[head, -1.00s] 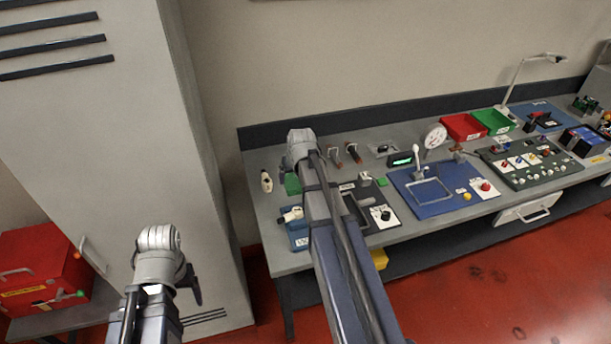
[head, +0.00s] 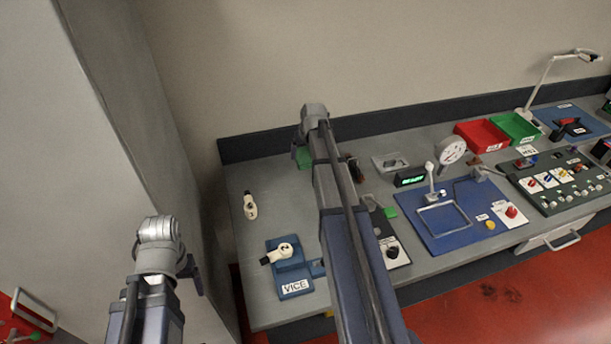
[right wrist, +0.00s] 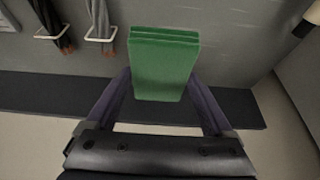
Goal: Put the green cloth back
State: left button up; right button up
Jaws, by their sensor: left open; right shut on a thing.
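The green cloth (right wrist: 163,62) is a folded, layered green block in the right wrist view, between the two fingers of my right gripper (right wrist: 160,88), which is shut on it. In the head view, the cloth (head: 304,158) shows as a small green patch beside my right gripper (head: 298,150), over the back left part of the workbench (head: 240,181). Whether it touches the bench top cannot be told. My left gripper (head: 190,273) is open and empty, left of the bench in front of the grey cabinet; its fingers are partly hidden.
A blue vice (head: 290,283) and a white-and-black tool (head: 250,205) are on the bench's left end. A blue board (head: 425,226) and red bin (head: 490,138) lie further right.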

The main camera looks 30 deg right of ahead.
aim_at(304, 177)
jog(key=shift+s+f, duration=0.1)
jog(key=shift+s, duration=0.05)
jog(key=shift+a+f+b, duration=0.1)
jog(key=shift+f+b, duration=0.25)
jog(key=shift+b, duration=0.2)
notch_tip(304, 177, down, 9)
jog(key=b, duration=0.8)
jog(key=shift+b, duration=0.4)
jog(key=shift+f, duration=0.1)
jog(key=o, duration=0.9)
